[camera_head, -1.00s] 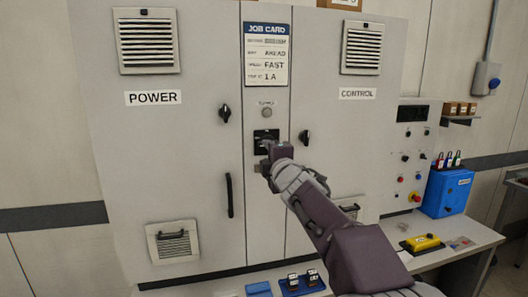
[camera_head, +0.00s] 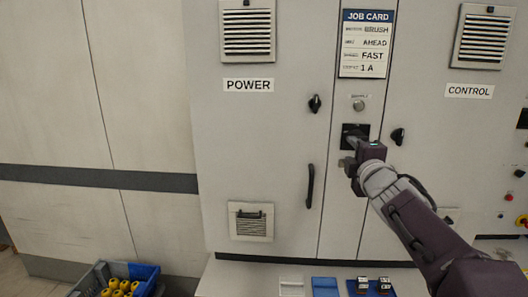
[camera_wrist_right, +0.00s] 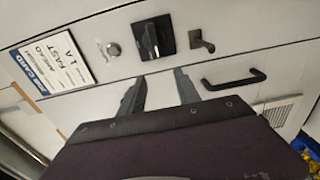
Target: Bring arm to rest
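My right arm reaches in from the lower right in the head view, with its right gripper (camera_head: 352,165) in front of the cabinet's middle panel. The gripper is just below a black square rotary switch (camera_head: 354,133) and partly hides it. In the right wrist view the two gripper fingers (camera_wrist_right: 159,75) stand apart with nothing between them. The black switch (camera_wrist_right: 153,38) shows beyond the fingertips, with a gap of panel between. My left gripper is in neither view.
The grey cabinet (camera_head: 270,150) fills the middle, with a long black handle (camera_head: 310,186) and a job card (camera_head: 367,43). A shelf below holds a blue tray (camera_head: 372,287). The left wall is bare.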

